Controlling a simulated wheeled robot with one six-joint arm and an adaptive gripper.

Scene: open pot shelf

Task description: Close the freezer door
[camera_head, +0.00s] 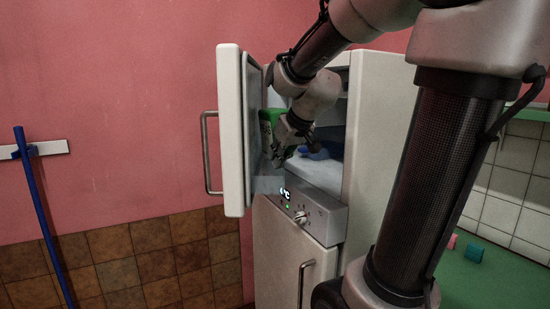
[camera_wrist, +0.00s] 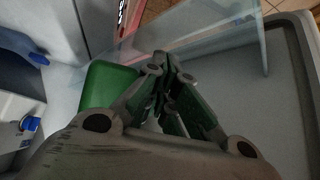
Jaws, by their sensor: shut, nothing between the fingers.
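The white freezer door (camera_head: 232,130) stands open at the upper part of the fridge, swung out to the left. It has a metal bar handle (camera_head: 209,152) on its outer face. The freezer compartment (camera_head: 328,174) is open to view, with blue items in it, partly hidden by my arm. My gripper (camera_head: 277,160) is shut and empty, on the inner side of the open door. In the wrist view my gripper (camera_wrist: 160,62) is beside the door's inner face (camera_wrist: 287,95) and a clear shelf guard. I cannot tell whether it touches the door.
A green box (camera_head: 269,118) is next to my gripper by the door's inner side. A control panel (camera_head: 303,213) with a knob sits below the compartment, above the shut lower door (camera_head: 292,262). A blue pole (camera_head: 44,215) hangs on the left wall. A green counter (camera_head: 490,268) is at right.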

